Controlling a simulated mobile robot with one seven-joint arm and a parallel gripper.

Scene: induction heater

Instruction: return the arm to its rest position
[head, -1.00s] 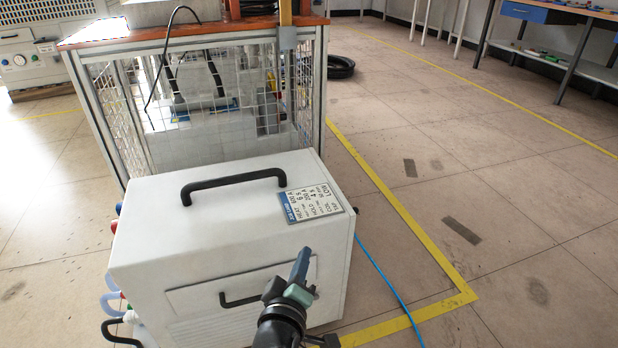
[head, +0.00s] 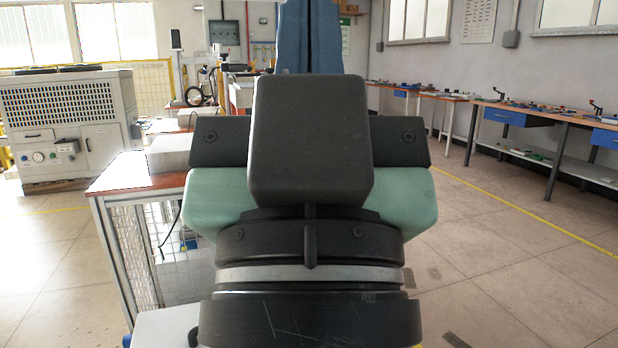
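My gripper (head: 309,30) fills the middle of the head view, very close to the camera and pointing up. Its two blue fingers stand side by side with only a thin dark seam between them, so it looks shut, with nothing seen between them. The top of the fingers is cut off by the upper edge of the picture. Its dark and green body hides the centre of the room behind it.
A mesh-sided bench (head: 150,183) with an orange-brown top stands behind at the left. A white part of a cabinet (head: 163,328) shows at lower left. A large chiller unit (head: 70,125) stands far left; workbenches (head: 545,117) line the right wall. Floor at right is open.

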